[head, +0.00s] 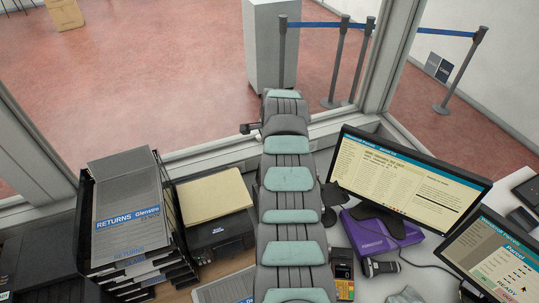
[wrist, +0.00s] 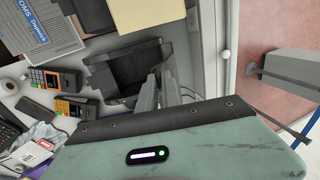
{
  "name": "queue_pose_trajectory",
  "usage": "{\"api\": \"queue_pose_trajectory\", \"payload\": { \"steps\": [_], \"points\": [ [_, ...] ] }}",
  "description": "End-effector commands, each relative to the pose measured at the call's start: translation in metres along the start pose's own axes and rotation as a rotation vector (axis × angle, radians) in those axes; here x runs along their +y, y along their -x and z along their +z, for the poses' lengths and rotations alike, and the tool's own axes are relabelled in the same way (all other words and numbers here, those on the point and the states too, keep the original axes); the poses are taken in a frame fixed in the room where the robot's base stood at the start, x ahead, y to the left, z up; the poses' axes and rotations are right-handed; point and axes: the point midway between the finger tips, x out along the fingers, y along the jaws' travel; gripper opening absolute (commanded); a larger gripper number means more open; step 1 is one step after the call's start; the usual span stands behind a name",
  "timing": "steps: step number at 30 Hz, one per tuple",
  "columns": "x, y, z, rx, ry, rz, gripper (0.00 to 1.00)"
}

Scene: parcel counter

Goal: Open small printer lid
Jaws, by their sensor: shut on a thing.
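The small printer (wrist: 115,78) is a dark box in the wrist view, in the middle above the wrist housing. My gripper (wrist: 162,88) shows there as two grey fingers close together at the printer's right side. The fingers are shut on the edge of its dark lid; the exact contact is hard to see. How far the lid is raised I cannot tell. In the head view my arm covers the gripper and most of this spot.
A larger black printer (head: 219,238) carries a manila folder (head: 213,196) left of my arm. A stacked paper tray (head: 172,262) stands further left. Card terminals (wrist: 52,78) lie near the small printer. A monitor (head: 408,180) and a purple box (head: 370,236) stand to the right.

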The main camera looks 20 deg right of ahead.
Motion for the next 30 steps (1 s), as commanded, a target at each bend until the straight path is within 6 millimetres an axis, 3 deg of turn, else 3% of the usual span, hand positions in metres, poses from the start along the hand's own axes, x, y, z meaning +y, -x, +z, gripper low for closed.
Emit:
{"api": "queue_pose_trajectory", "payload": {
  "steps": [14, 15, 22, 30],
  "points": [
    [-0.0013, 0.0021, 0.0011, 0.0, 0.0, -0.001, 0.0],
    [-0.0013, 0.0021, 0.0011, 0.0, 0.0, -0.001, 0.09],
    [-0.0013, 0.0019, 0.0011, 0.0, 0.0, -0.001, 0.27],
    [-0.0013, 0.0021, 0.001, 0.0, 0.0, -0.001, 0.27]
  ]
}}
